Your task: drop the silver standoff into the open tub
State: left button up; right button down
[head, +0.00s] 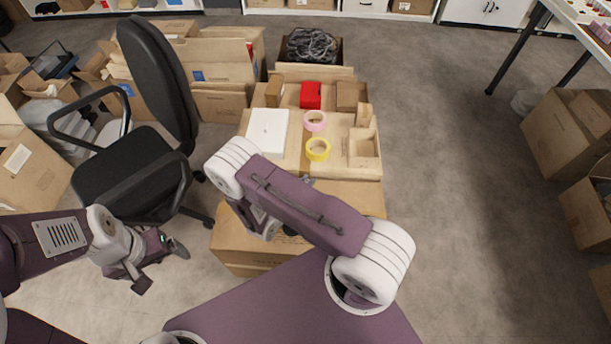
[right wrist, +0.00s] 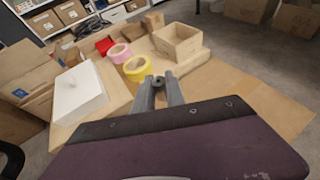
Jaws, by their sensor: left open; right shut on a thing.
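My right gripper (right wrist: 161,89) is shut on a small grey piece, apparently the silver standoff (right wrist: 159,81), at its fingertips in the right wrist view. In the head view my own arm hides most of this gripper; only a grey bit shows past the arm. The open tub looks like the open tan box (head: 364,162) at the right side of the carton top; it also shows beyond the fingers in the right wrist view (right wrist: 186,51). The held piece is apart from it, on the near side. My left gripper (head: 162,264) is open and empty, low at the left.
A yellow tape roll (head: 318,149), a pink tape roll (head: 315,121), a red box (head: 311,95) and a white box (head: 268,130) stand on the carton top. A black office chair (head: 130,175) is at the left. Open floor lies to the right.

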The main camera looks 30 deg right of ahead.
jog(key=shift+s+r, duration=0.15)
jog(key=shift+r, duration=0.2)
jog(key=shift+f, duration=0.3)
pick_arm(q)
notch_tip(320, 180, down, 5)
jog(key=b, duration=0.5)
jog(key=shift+d+r, duration=0.1)
jog(key=shift+r, duration=0.1)
pick_arm(e)
notch_tip(320, 180, down, 6)
jog(key=shift+r, duration=0.25)
jog(key=c, duration=1.3)
grip_release()
jog(key=shift+a, duration=0.1)
pick_arm(q)
jog(key=shift+r+p, duration=0.6)
jog(key=shift+r, duration=0.15)
pick_arm(e)
jog(key=v, duration=0.9)
